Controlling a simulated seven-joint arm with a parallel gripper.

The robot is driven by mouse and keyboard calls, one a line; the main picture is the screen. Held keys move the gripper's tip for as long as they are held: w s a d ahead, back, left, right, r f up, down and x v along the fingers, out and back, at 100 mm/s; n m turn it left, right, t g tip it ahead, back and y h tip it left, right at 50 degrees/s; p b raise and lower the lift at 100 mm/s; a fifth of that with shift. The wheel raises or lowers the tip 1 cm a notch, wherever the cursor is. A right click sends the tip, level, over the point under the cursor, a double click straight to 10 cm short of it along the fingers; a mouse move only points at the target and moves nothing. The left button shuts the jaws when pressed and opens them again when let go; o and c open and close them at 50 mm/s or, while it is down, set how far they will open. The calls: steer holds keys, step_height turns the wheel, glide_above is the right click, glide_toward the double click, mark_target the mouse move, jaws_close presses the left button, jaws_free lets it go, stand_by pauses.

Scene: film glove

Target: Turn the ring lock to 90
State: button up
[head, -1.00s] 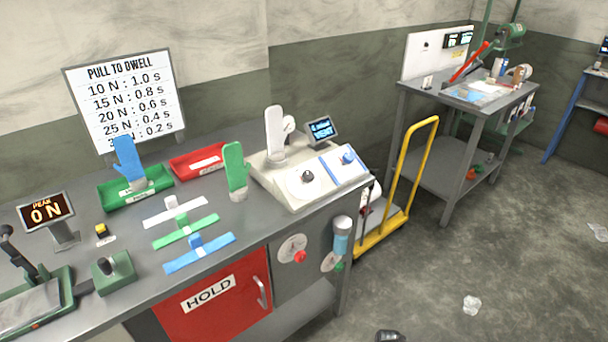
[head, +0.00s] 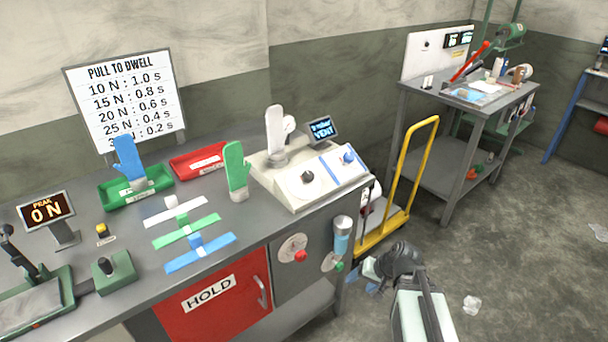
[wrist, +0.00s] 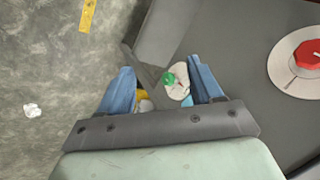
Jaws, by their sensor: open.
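Two dials are on the grey bench front: one with a red knob (head: 300,256) on a pale disc, one with a green knob (head: 339,266) on a smaller pale disc. I cannot tell which of them is the ring lock.
A red door (head: 215,312) marked HOLD is to the left. A yellow-handled cart (head: 411,180) stands behind my gripper. The bench top (head: 130,232) holds gloves, trays and devices. Floor to the right is mostly clear.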

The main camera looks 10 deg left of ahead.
steer(key=w+a+r+n+t+y, duration=0.2)
steer(key=w+a+r+y, duration=0.15)
steer(key=r, duration=0.55)
steer(key=w+a+r+n+t+y, duration=0.2)
steer(key=w+a+r+y, duration=0.15)
steer(key=r, duration=0.55)
steer(key=n+t+y, duration=0.3)
steer(key=n+t, duration=0.1)
steer(key=n, duration=0.2)
glide_toward(304, 174)
steer(key=d, duration=0.3)
steer(key=n, duration=0.3)
steer(key=shift+n, duration=0.3)
steer(key=x, duration=0.9)
steer(key=f+x, duration=0.1)
steer(key=x, duration=0.3)
steer(key=shift+a+f, duration=0.1)
steer(key=shift+a, duration=0.3)
steer(key=shift+c, duration=0.2)
steer(key=c, duration=0.9)
